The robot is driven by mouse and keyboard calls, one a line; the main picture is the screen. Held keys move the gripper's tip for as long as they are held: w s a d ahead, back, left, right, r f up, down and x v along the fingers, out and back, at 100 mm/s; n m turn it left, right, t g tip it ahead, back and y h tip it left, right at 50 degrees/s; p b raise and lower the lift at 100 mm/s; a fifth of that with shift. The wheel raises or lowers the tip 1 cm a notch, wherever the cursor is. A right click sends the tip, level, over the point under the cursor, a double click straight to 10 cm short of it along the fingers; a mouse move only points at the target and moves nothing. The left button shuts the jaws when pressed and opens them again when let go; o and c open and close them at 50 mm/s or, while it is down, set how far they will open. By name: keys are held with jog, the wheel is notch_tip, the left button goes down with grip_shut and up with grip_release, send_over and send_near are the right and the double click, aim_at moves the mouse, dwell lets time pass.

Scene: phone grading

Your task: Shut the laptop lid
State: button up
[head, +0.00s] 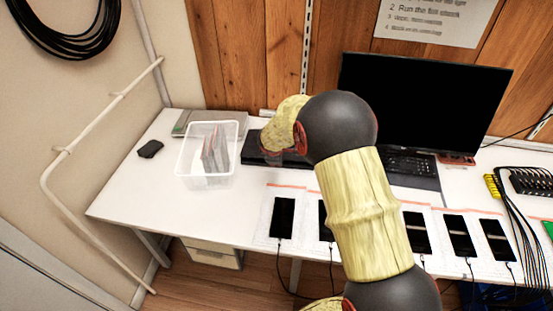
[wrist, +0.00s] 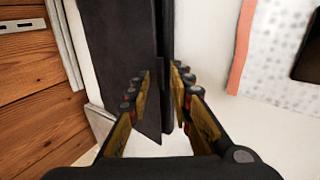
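The laptop shows in the head view as a low dark slab (head: 256,150) on the white table, right of the clear bin and partly hidden by my arm. In the wrist view it is a wide dark panel (wrist: 115,45) beside a narrow dark strip (wrist: 167,30), with a thin gap between them. I cannot tell how far the lid stands open. My gripper (wrist: 158,80) is open in the wrist view, its fingers apart on either side of the laptop's edge with nothing clasped between them. I cannot tell whether a finger touches it.
A clear bin (head: 190,176) stands left of the laptop. A black monitor (head: 425,100) and a keyboard (head: 408,162) are at the right. Several phones, such as one at the left (head: 283,217), lie with cables along the front. The table's left end (head: 130,195) is mostly clear.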

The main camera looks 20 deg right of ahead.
jog(key=v, duration=1.2)
jog(key=shift+c, duration=0.5)
